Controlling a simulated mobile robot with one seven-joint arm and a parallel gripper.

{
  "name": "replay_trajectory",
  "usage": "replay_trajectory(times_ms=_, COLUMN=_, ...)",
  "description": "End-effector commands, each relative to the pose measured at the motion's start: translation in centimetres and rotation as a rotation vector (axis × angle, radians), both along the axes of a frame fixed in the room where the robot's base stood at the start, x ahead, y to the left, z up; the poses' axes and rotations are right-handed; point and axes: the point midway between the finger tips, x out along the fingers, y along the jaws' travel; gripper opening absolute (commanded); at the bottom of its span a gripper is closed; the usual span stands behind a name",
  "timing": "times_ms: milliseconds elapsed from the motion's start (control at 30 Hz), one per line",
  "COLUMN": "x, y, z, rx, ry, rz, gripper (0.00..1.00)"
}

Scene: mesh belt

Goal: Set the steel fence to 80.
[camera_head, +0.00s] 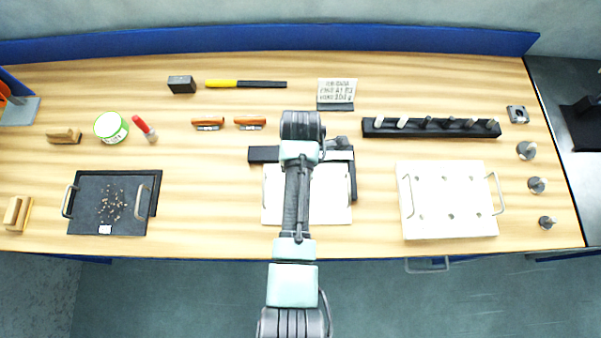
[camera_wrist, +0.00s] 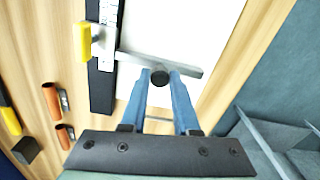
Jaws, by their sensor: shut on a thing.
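The steel fence (camera_wrist: 180,66) is a grey bar in the wrist view, lying across a white plate (camera_wrist: 205,30) and meeting a black rail (camera_wrist: 101,90). A white scale strip (camera_wrist: 107,20) runs along the rail; its numbers are too small to read. A yellow clamp lever (camera_wrist: 82,42) sits at the fence's rail end. My gripper (camera_wrist: 161,78) has its blue fingers shut on a dark round knob (camera_wrist: 161,77) at the fence. In the head view my arm covers the fence and gripper; the rail (camera_head: 262,154) and plate (camera_head: 335,200) show beside it.
A black tray with small bits (camera_head: 85,215) is at left, a white board with handles (camera_head: 450,228) at right. A black peg rack (camera_head: 375,131) and a sign (camera_head: 337,90) stand behind. Bare wood separates the left tray from the rail.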

Motion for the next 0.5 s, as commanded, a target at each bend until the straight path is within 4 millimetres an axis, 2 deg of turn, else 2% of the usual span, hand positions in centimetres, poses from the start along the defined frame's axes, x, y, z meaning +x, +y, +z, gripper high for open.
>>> replay_trajectory(times_ms=300, x=0.0, y=-0.1, z=0.0, rx=0.000, ry=0.001, rz=-0.001, gripper=0.00)
replay_trajectory(times_ms=367, x=0.0, y=-0.7, z=0.1, rx=0.000, ry=0.001, rz=-0.003, gripper=0.00)
replay_trajectory(times_ms=500, x=0.1, y=-3.3, z=0.1, rx=-0.001, ry=0.001, rz=-0.008, gripper=0.00)
